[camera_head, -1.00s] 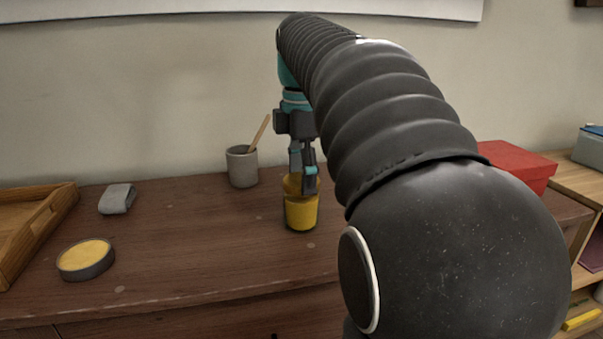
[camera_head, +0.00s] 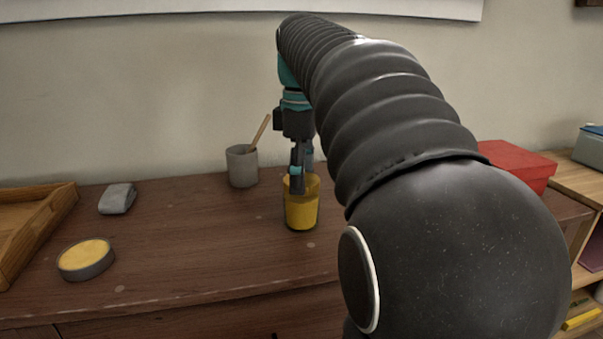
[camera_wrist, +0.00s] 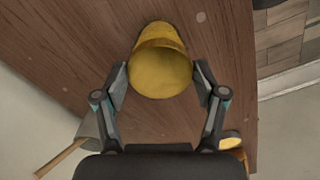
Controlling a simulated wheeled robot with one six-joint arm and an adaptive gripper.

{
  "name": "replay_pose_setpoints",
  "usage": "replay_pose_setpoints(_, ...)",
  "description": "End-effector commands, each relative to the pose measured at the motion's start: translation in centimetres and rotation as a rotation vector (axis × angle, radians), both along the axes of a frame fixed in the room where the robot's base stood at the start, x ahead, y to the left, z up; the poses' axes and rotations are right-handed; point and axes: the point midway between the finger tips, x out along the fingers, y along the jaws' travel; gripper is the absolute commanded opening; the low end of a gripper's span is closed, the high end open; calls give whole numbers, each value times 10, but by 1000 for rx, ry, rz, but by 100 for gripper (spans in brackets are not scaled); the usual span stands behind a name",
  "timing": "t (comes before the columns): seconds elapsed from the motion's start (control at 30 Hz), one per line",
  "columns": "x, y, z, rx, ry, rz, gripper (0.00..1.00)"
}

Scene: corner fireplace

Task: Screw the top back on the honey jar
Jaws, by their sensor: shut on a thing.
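The honey jar (camera_head: 301,215) is yellow and stands upright on the brown wooden dresser top. My gripper (camera_head: 298,185) points straight down at the jar's upper end, and the arm reaches in from the right. In the wrist view, a round yellow top (camera_wrist: 160,72) sits at the jar's mouth, with the jar body (camera_wrist: 160,32) beyond it. The two fingers of my gripper (camera_wrist: 161,85) lie on opposite sides of this top and are shut on it. The seam between top and jar is hard to make out, so I cannot tell how tightly they fit.
A grey cup (camera_head: 242,168) with a wooden stick stands behind and left of the jar. A grey cloth-like item (camera_head: 117,199), a round yellow-topped tin (camera_head: 86,260) and a wooden tray (camera_head: 30,225) are farther left. A red box (camera_head: 515,166) is at right. Dresser space left of the jar is clear.

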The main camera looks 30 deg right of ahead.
Motion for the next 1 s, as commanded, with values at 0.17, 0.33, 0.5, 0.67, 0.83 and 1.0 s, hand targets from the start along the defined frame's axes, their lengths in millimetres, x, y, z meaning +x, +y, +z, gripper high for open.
replay_pose_setpoints(0.17, 0, 0, -2, 0, 4, -6, 30)
replay_pose_setpoints(0.33, 0, 0, -2, 0, 4, -33, 30)
replay_pose_setpoints(0.5, 0, 0, -2, 0, 3, -180, 30)
replay_pose_setpoints(0.67, 0, 0, -2, -1, 2, -262, 30)
replay_pose_setpoints(0.83, 0, 0, -1, 0, 1, -267, 30)
replay_pose_setpoints(1.0, 0, 0, -1, 0, 1, -265, 100)
